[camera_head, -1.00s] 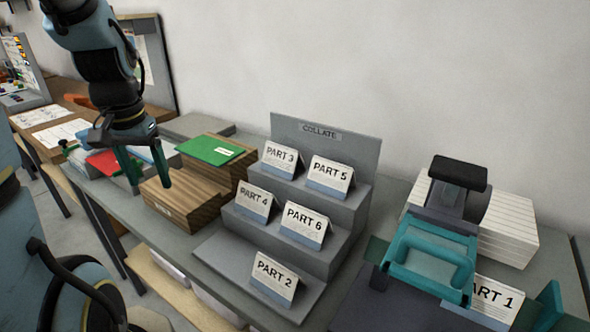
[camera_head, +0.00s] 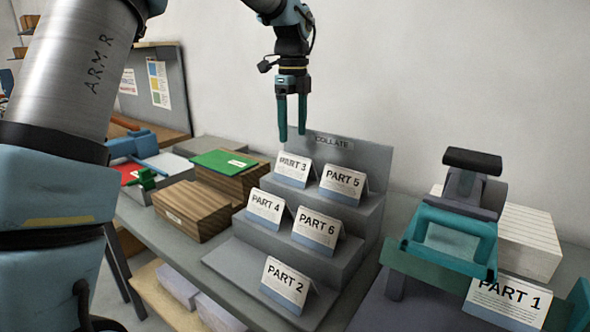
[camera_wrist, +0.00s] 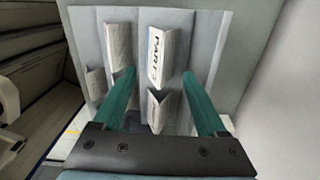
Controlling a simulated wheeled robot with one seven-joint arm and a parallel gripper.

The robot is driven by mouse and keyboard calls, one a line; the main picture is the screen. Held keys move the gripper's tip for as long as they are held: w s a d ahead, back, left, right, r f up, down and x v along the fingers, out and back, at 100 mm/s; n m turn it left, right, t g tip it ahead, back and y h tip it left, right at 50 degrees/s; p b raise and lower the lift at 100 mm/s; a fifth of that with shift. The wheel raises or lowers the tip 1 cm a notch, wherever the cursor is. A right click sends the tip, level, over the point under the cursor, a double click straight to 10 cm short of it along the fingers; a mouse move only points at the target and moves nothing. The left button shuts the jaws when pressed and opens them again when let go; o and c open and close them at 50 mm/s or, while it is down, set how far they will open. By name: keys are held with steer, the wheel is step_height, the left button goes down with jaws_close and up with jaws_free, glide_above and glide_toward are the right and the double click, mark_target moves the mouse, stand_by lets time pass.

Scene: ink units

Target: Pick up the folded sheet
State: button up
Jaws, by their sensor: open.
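Several folded sheets stand tent-like on a grey stepped rack (camera_head: 215,262) marked COLLATE: PART 3 (camera_head: 294,168) and PART 5 (camera_head: 342,184) on the top step, PART 4 (camera_head: 265,208) and PART 6 (camera_head: 317,232) on the middle, PART 2 (camera_head: 286,283) on the lowest. PART 1 (camera_head: 507,301) stands apart at right. My gripper (camera_head: 292,134) is open and empty, pointing down above the rack's back left, near PART 3. In the wrist view, a folded sheet printed PART (camera_wrist: 167,52) shows between the fingertips (camera_wrist: 159,74), farther off; its number is unreadable.
A teal-framed device with a black handle (camera_head: 472,160) stands right of the rack, a white paper stack (camera_head: 530,240) behind it. Wooden blocks (camera_head: 192,208), one under a green folder (camera_head: 223,160), stand left. The rack's upright back panel (camera_head: 378,160) rises near my gripper.

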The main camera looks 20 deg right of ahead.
mark_target(295, 156)
steer(key=f+p, duration=0.1)
steer(key=f, duration=0.2)
steer(key=f+p, duration=0.1)
steer(key=f, duration=0.3)
steer(key=shift+s+d+f, duration=0.15)
steer(key=shift+d+f, duration=0.05)
steer(key=shift+c, duration=0.2)
jaws_close()
